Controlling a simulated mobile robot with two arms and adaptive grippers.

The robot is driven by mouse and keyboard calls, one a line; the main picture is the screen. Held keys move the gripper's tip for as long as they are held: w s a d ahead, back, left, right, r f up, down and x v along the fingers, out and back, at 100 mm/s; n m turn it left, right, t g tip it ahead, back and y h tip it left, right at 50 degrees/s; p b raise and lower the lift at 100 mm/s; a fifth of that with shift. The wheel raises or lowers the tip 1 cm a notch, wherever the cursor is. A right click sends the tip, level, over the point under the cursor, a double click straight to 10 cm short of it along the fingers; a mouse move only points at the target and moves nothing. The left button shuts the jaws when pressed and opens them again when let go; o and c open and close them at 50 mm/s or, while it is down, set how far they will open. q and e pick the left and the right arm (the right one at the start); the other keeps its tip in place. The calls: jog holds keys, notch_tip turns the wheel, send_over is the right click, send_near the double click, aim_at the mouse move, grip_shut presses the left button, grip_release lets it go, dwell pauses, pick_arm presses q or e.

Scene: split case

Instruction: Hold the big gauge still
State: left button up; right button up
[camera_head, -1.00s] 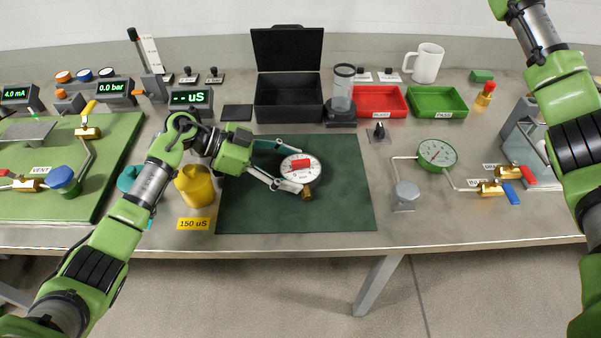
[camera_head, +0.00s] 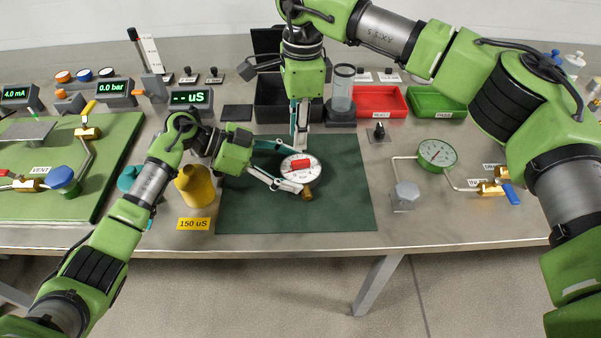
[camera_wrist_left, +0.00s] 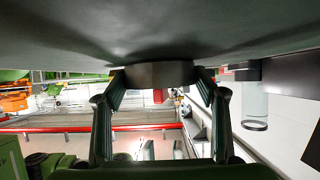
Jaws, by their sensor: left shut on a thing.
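The big gauge (camera_head: 313,172), a round white dial with a red patch on its face and a brass fitting at its lower right, lies over the green mat (camera_head: 345,210). My left gripper (camera_head: 295,170) reaches in from the left, shut on the gauge with a finger on either side. In the left wrist view the gauge shows as a dark round body (camera_wrist_left: 160,75) between the fingertips. My right gripper (camera_head: 300,146) points down from above at the gauge's far edge. Its fingers look close together, seen nearly edge-on; whether they touch the gauge is unclear.
The black case (camera_head: 270,112) behind the mat is partly hidden by my right arm. A red tray (camera_head: 380,100) and a green tray (camera_head: 435,100) stand right of it. A yellow bottle (camera_head: 195,187) stands close to my left gripper. The mat's front is clear.

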aim_at(301, 161)
jog(key=shift+w+d+f+h, duration=0.1)
jog(key=shift+d+f+h, duration=0.2)
jog(key=shift+f, duration=3.35)
grip_shut()
